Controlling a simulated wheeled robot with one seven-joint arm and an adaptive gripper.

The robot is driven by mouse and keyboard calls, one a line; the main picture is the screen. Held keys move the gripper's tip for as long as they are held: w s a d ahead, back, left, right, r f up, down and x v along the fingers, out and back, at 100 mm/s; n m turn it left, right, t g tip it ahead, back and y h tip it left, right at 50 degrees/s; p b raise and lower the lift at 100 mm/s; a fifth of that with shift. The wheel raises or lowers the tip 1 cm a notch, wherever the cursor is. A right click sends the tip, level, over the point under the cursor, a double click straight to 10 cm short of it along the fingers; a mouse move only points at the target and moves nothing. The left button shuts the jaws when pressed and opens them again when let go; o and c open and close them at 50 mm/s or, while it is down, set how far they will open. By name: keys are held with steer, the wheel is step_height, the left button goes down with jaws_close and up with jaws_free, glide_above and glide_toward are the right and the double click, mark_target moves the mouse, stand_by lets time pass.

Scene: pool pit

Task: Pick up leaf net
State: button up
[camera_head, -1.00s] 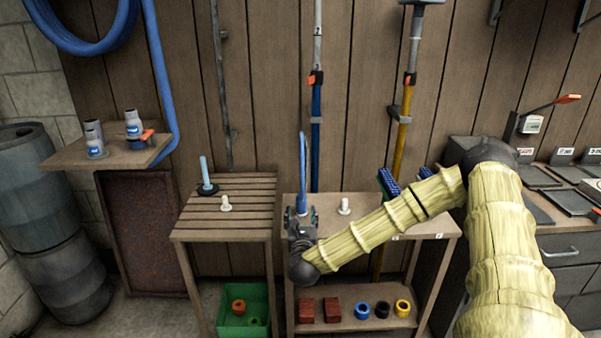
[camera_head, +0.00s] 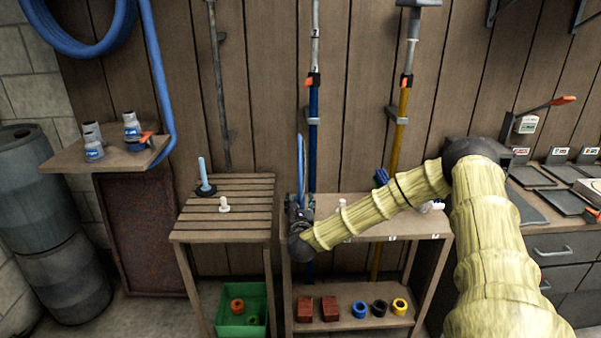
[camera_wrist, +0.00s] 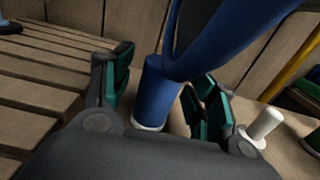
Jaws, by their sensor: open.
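The leaf net stands upright with its blue handle (camera_wrist: 157,92) low and its blue frame with dark mesh (camera_wrist: 225,25) above. In the head view the blue net (camera_head: 301,158) rises at the left end of the right-hand wooden table. My gripper (camera_wrist: 161,86) is open, with one green-padded finger on each side of the blue handle. The handle is between the fingers, close to the right one; I cannot tell whether they touch. In the head view my gripper (camera_head: 298,208) is at the table's left end and hides the net's lower part.
A white peg-like piece (camera_wrist: 262,126) stands just right of the right finger. A slatted table (camera_head: 222,187) is on the left, with a white piece (camera_head: 224,205) on it. A green crate (camera_head: 242,330) sits below. Poles (camera_head: 313,150) hang on the wall behind.

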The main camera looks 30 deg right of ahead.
steer(key=shift+c, duration=0.2)
steer(key=c, duration=1.2)
steer(key=shift+r, duration=0.1)
step_height(320, 180, up, 10)
steer(key=shift+f+b, duration=0.15)
steer(key=shift+b, duration=0.2)
steer(key=shift+b, duration=0.5)
